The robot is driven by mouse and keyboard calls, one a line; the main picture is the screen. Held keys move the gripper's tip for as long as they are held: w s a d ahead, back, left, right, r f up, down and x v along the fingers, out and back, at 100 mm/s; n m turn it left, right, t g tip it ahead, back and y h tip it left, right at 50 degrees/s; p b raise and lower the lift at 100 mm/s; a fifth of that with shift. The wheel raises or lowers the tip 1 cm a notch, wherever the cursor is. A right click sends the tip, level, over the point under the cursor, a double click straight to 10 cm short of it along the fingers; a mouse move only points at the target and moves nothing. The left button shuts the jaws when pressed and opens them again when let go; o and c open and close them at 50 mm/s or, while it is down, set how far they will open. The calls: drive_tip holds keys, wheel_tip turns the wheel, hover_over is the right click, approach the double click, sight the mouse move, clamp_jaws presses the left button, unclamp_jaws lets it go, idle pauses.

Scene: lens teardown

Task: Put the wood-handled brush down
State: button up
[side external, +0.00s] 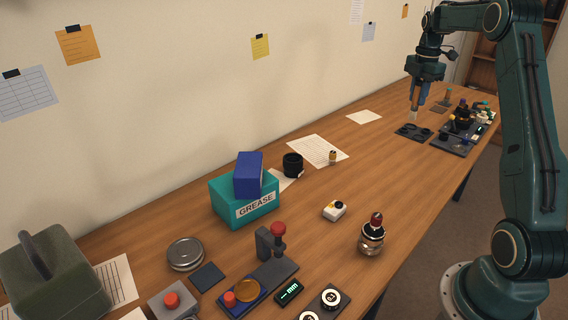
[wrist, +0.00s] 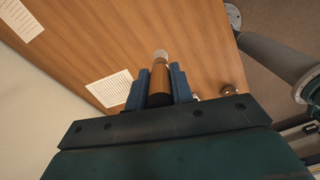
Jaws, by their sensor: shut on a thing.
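My gripper (side external: 417,98) is at the far right end of the bench in the side view, pointing down with its blue fingers. In the wrist view my gripper (wrist: 161,72) is shut on the wood-handled brush (wrist: 160,82), which shows a brown handle and a pale tip between the fingers. I cannot tell whether the tip touches anything.
Nearer stand a teal grease box (side external: 232,205), a black cylinder (side external: 292,165) and a silver, red-topped bottle (side external: 371,240).

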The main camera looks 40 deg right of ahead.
sight(413, 118)
wheel_tip(413, 118, down, 16)
drive_tip(key=shift+r, duration=0.15)
idle(0.6)
drive_tip(key=shift+d, duration=0.1)
drive_tip(key=shift+f, duration=2.15)
drive_tip(key=shift+f, duration=0.15)
drive_tip(key=o, duration=1)
wheel_tip(413, 118, up, 11)
drive_tip(key=shift+r, duration=0.7)
